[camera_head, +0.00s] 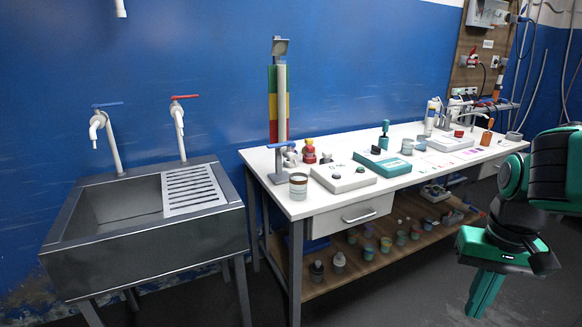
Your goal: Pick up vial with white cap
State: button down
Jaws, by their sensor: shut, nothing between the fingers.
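I cannot surely make out a vial with a white cap; the small vessels are too far off to tell apart. Several small jars and vials (386,245) stand on the lower wooden shelf, and others stand on the white bench top. A pale upright bottle-like thing (432,112) stands toward the back of the bench. My gripper (477,308) is teal, points down and is shut and empty. It hangs at the lower right, in front of the bench and apart from everything on it.
The white bench (300,210) has a drawer (355,213) and holds a grey-banded jar (298,186), a white box device (342,178), a teal box device (383,164) and a coloured column (278,110). A metal sink (150,262) stands left. Dark floor is clear before the bench.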

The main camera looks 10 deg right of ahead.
aim_at(326, 155)
jog(key=z, duration=0.65)
jog(key=i, duration=2.1)
jog(key=u, duration=0.75)
